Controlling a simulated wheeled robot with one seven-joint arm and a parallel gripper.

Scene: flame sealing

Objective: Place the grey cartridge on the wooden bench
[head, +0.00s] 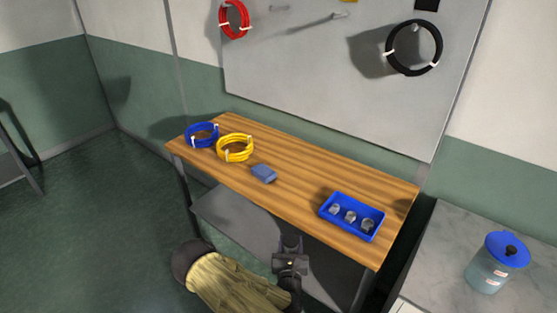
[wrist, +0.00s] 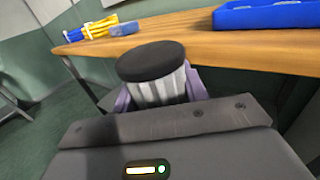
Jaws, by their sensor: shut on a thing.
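The grey cartridge (wrist: 158,92) has a black round cap and a pale grey ribbed body. It stands roughly upright in my gripper (wrist: 160,96), whose purple-grey fingers close on its two sides. In the wrist view it is in front of the near edge of the wooden bench (wrist: 200,46). In the head view my gripper (head: 290,258) is in front of the bench's near edge, and the cartridge is small and dark there. The bench (head: 290,180) has a striped brown top.
On the bench are a blue cable coil (head: 202,135), a yellow coil (head: 235,148), a small blue block (head: 263,173) and a blue tray (head: 350,217) with grey pieces. Bare wood shows between block and tray. A blue-lidded jar (head: 494,265) stands on the right counter.

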